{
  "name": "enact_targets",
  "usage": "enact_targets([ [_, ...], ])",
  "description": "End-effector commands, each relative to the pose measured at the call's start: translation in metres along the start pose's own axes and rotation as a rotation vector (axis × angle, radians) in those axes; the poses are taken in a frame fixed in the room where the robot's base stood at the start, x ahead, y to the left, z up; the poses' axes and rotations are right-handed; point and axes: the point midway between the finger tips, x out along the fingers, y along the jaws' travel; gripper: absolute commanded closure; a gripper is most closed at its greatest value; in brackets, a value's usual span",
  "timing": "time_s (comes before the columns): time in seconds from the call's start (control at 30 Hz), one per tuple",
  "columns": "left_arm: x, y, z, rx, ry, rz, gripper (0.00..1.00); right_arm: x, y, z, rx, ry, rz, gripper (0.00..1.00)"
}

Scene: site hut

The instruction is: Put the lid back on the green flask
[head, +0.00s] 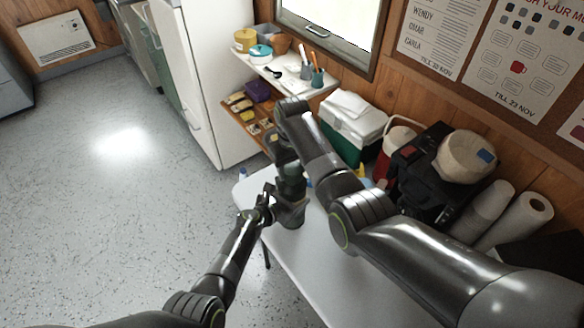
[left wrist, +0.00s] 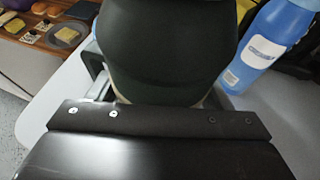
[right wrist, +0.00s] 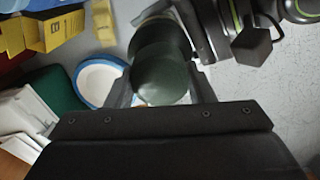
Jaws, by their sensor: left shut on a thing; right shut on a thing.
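The dark green flask (head: 291,188) stands upright near the table's far left end. My left gripper (head: 287,208) is shut around its lower part. In the left wrist view the flask's dark body (left wrist: 165,85) fills the space between the fingers. My right gripper (head: 287,160) is directly above the flask, pointing down. In the right wrist view it is shut on the rounded dark green lid (right wrist: 160,80). The lid is mostly hidden by the gripper in the head view. I cannot tell whether lid and flask touch.
A blue bottle (left wrist: 265,45) stands close beside the flask. A blue-rimmed white round container (right wrist: 98,82) and yellow boxes (right wrist: 40,30) show in the right wrist view. A green-and-white cool box (head: 352,122) and black bag (head: 420,165) line the wall side of the white table (head: 330,262).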

Motion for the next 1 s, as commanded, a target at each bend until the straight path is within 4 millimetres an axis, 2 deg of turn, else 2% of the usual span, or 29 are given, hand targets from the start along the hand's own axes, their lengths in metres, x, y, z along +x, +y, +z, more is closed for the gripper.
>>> enact_targets([
  [0.1, 0.0, 0.0, -0.001, 0.0, 0.001, 0.0, 0.91, 0.0, 0.001, 0.0, -0.005, 0.001, 0.001, 0.79],
  [0.13, 0.0, 0.0, -0.001, 0.0, 0.001, 0.0, 0.91, 0.0, 0.001, 0.0, -0.005, 0.001, 0.001, 0.49],
  [0.3, 0.0, 0.0, -0.001, 0.0, 0.001, 0.0, 0.91, 0.0, 0.001, 0.0, -0.006, 0.001, 0.001, 0.3],
  [0.57, 0.0, 0.0, 0.0, 0.0, 0.001, 0.0, 0.91, -0.002, 0.0, 0.0, -0.007, 0.001, 0.001, 0.3],
  [0.83, 0.0, 0.0, 0.0, 0.0, 0.001, 0.0, 0.91, -0.035, 0.0, -0.001, -0.008, 0.005, 0.001, 0.3],
  [1.0, 0.0, 0.0, 0.0, 0.0, 0.001, 0.0, 0.91, -0.045, 0.0, 0.0, -0.007, 0.002, 0.0, 0.3],
])
